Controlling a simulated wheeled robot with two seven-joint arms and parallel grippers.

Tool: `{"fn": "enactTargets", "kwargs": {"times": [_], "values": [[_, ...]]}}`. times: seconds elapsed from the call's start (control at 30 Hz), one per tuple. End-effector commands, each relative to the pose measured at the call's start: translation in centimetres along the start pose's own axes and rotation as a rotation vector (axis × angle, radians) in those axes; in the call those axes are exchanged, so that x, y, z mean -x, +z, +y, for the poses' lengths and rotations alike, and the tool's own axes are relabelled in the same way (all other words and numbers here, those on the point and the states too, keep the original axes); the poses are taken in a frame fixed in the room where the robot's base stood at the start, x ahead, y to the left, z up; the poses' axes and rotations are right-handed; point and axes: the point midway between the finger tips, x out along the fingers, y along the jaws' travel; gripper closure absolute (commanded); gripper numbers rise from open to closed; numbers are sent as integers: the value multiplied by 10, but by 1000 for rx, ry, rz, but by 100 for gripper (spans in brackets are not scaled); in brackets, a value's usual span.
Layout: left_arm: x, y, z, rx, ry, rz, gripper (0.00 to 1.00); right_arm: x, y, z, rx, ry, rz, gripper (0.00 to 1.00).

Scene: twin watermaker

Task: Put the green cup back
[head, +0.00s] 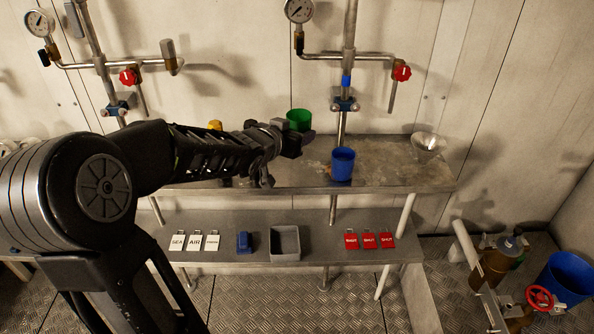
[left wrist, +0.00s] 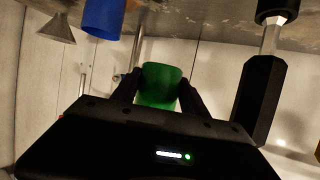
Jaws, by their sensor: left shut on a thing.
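The green cup (head: 299,119) is held at the end of my left arm, over the upper metal shelf near its back. My left gripper (head: 297,140) is shut on it. In the left wrist view the green cup (left wrist: 160,84) sits between the two fingers of my left gripper (left wrist: 157,93). The gripper hides part of the cup in the head view, and I cannot tell whether the cup touches the shelf. My right gripper is not in view.
A blue cup (head: 342,164) stands on the upper shelf (head: 400,176), right of my gripper. A metal funnel (head: 428,145) is farther right. The lower shelf holds white tags (head: 195,241), a blue item (head: 244,242), a grey tray (head: 286,258) and red tags (head: 369,241). Pipes with red valves (head: 401,73) rise behind.

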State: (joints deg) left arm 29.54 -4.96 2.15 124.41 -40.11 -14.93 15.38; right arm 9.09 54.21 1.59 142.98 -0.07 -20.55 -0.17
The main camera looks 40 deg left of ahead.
Motion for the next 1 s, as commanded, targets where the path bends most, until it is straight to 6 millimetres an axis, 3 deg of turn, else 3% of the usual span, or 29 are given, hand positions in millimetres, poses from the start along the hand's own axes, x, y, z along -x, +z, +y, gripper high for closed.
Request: {"fn": "enactTargets", "kwargs": {"times": [0.17, 0.5, 0.87, 1.0], "values": [[-1, 3, 0, 0, 1, -1, 90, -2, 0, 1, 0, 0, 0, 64], [-22, 53, 0, 1, 1, -3, 90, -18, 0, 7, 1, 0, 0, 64], [-24, 58, 1, -1, 2, 0, 90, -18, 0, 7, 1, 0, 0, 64], [-28, 69, 1, 0, 2, -3, 90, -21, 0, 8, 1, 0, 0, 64]]}}
